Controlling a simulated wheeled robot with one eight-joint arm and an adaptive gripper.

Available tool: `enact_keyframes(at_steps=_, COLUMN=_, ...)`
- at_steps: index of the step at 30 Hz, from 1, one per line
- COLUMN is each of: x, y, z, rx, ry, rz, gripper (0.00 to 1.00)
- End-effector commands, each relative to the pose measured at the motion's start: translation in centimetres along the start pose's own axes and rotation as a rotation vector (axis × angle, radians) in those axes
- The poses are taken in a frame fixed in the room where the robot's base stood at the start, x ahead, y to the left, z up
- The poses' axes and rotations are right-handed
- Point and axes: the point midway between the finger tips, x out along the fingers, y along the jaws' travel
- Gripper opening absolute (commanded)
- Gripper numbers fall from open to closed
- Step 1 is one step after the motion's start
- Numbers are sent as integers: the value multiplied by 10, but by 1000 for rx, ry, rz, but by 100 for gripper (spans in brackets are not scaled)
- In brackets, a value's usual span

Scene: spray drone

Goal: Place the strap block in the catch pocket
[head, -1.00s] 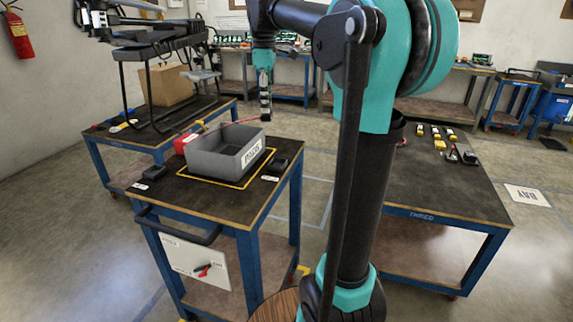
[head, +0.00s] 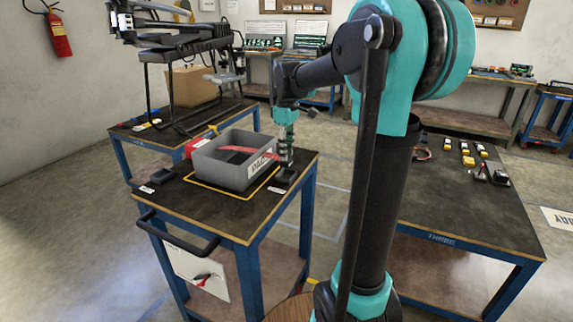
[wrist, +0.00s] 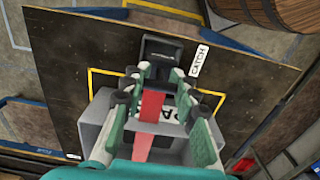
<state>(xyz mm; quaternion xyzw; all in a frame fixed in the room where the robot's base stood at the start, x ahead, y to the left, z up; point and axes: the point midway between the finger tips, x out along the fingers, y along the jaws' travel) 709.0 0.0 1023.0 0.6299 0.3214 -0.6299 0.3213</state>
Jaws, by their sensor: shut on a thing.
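My gripper (head: 286,160) is low over the front cart, beside the right end of the grey bin. In the wrist view its fingers (wrist: 155,83) are shut around the strap block, whose red strap (wrist: 152,105) shows between them. The strap also shows across the bin in the head view (head: 240,149). The block's body is mostly hidden by the fingers. The catch pocket (head: 286,175) is a small black holder at the cart's right side, beside a white label. In the wrist view the pocket (wrist: 163,50) lies just beyond the fingertips, beside the CATCH label (wrist: 199,60).
The grey bin (head: 215,172) stands inside a yellow outline on the cart top. Another black holder (head: 160,175) is at the left. A cart with a black frame (head: 175,50) and cardboard box stands behind. A table with small parts (head: 470,200) is at right.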

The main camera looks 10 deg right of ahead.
Motion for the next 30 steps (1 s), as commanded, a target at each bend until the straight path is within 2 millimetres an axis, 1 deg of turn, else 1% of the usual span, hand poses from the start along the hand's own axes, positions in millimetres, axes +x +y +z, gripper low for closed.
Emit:
enact_keyframes(at_steps=1, x=6, y=0, z=0, rx=0, ry=0, rz=0, gripper=0)
enact_keyframes(at_steps=5, x=14, y=0, z=0, rx=0, ry=0, rz=0, gripper=0)
enact_keyframes(at_steps=13, x=46, y=0, z=0, rx=0, ry=0, rz=0, gripper=0)
enact_keyframes(at_steps=16, x=50, y=0, z=0, rx=0, ry=0, rz=0, gripper=0)
enact_keyframes(at_steps=26, x=53, y=0, z=0, rx=0, ry=0, rz=0, gripper=0)
enact_keyframes(at_steps=27, x=52, y=0, z=0, rx=0, ry=0, rz=0, gripper=31)
enact_keyframes(at_steps=30, x=52, y=0, z=0, rx=0, ry=0, rz=0, gripper=44)
